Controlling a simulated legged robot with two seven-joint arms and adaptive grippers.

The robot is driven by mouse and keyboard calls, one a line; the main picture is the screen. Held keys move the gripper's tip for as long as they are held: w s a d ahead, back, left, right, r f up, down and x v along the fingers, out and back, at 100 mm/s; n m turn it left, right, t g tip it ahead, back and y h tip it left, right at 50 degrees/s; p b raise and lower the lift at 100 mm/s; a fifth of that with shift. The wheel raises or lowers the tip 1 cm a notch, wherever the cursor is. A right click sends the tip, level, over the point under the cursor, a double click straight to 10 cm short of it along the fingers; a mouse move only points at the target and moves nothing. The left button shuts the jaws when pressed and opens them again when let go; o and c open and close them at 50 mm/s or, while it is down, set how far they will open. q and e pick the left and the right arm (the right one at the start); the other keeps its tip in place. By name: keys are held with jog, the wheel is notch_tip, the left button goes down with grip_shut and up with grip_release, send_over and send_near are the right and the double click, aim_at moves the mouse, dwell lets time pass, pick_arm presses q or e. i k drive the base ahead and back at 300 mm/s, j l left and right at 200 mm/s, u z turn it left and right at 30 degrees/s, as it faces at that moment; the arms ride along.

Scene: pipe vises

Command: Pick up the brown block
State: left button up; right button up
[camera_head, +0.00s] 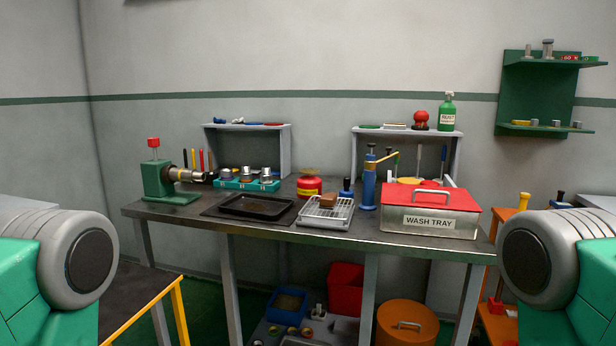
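A small brown block (328,200) sits on the wire rack tray (325,218), near the rack's back right, on the dark workbench. The block is in plain sight and nothing holds it. Parts of my two arms show at the left and right edges of the picture. Neither of my grippers is in view.
A black drip tray (252,207) lies left of the rack, with a red can (309,187) behind. A blue hand pump (369,187) stands to the right, beside the red-lidded wash tray (428,222). A green vise (160,180) stands at the bench's left end.

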aim_at(329, 201)
jog(key=i+l+u, duration=0.15)
jog(key=i+u, duration=0.2)
jog(key=i, duration=0.6)
